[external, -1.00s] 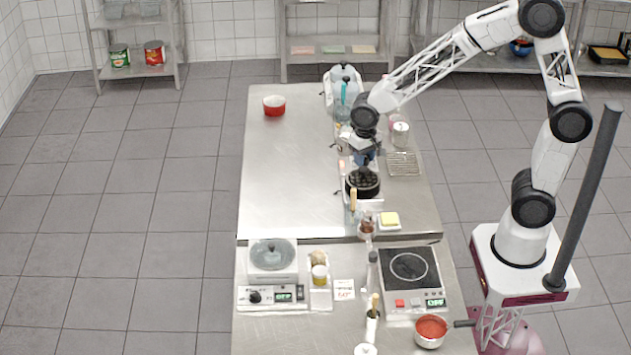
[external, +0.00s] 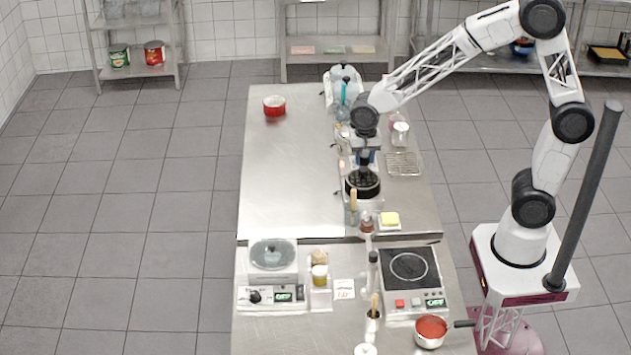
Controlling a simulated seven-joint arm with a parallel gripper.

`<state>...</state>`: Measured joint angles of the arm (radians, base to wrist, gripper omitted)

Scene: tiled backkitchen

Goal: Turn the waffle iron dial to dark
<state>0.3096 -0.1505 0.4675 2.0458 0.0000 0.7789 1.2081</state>
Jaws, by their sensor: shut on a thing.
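The waffle iron (external: 361,184) is a round black appliance on the steel table, toward its right side. Its dial is too small or too hidden to make out. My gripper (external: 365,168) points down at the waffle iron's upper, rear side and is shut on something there. The thing between the fingers is too small to identify, and the arm hides part of the iron's far side.
A wooden-handled tool (external: 353,200) stands just in front of the iron. A yellow block on a dish (external: 389,219), a wire rack (external: 403,164) and a white canister (external: 400,135) are to the right.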

